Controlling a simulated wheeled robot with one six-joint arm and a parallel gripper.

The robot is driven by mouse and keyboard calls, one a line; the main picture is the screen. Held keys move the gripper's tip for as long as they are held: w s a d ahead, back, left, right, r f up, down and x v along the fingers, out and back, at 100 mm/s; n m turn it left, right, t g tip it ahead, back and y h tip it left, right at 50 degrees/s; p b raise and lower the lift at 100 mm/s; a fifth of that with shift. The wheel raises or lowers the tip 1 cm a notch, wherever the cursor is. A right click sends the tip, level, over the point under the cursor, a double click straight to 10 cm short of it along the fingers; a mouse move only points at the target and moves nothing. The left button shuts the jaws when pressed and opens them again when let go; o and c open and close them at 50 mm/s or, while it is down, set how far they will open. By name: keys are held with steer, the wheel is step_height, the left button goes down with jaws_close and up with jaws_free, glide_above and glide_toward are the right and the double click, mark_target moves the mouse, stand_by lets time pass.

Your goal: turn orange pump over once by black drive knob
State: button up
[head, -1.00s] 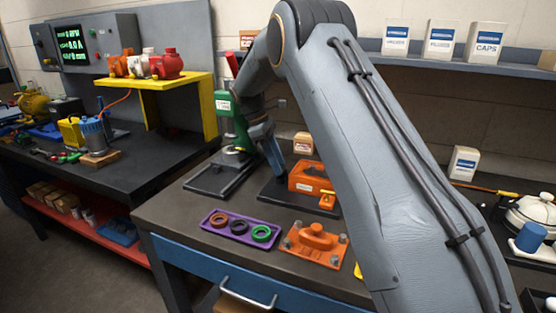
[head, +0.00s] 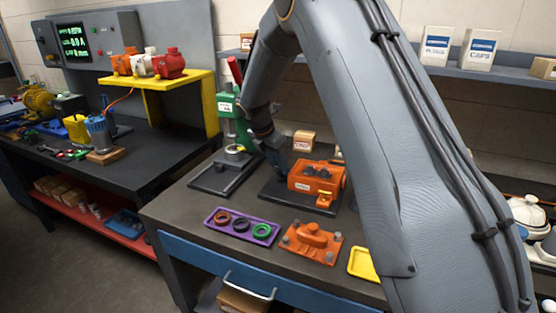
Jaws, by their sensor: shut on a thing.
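The orange pump (head: 316,177) sits on a black base plate (head: 272,192) on the middle bench in the head view. It has a small orange and yellow part low on its front right. My gripper (head: 281,163) is at the pump's left end, coming down from the upper left. It is shut on the black drive knob there. The knob itself is hidden by the dark fingers, so its angle cannot be seen.
A green press (head: 232,120) stands left of the pump. In front lie a purple tray (head: 262,240) with three rings, an orange plate with posts (head: 310,243) and a yellow tray (head: 362,264). A small box (head: 304,140) stands behind. My arm covers the right side.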

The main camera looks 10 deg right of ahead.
steer(key=n+p, duration=0.1)
steer(key=n, duration=0.1)
steer(key=n+t+y+p, duration=0.1)
steer(key=p, duration=0.1)
steer(key=n+p, duration=0.2)
steer(key=shift+s+d+r+n+y, duration=0.2)
steer(key=shift+s+d+n+y, duration=0.05)
steer(key=shift+s+n+y, duration=0.1)
steer(key=shift+d+f+n+t+y+p, duration=0.1)
steer(key=shift+n+t+y+p, duration=0.25)
steer(key=shift+n+p, duration=0.7)
steer(key=shift+f+n+t+y+p, duration=0.15)
steer(key=shift+n+y+p, duration=0.25)
steer(key=shift+n+p, duration=0.6)
steer(key=o, duration=1.1)
steer(key=shift+w, duration=0.1)
steer(key=shift+c, duration=0.2)
steer(key=shift+r, duration=0.1)
steer(key=shift+r, duration=0.15)
steer(key=v, duration=0.7)
steer(key=shift+r, duration=0.25)
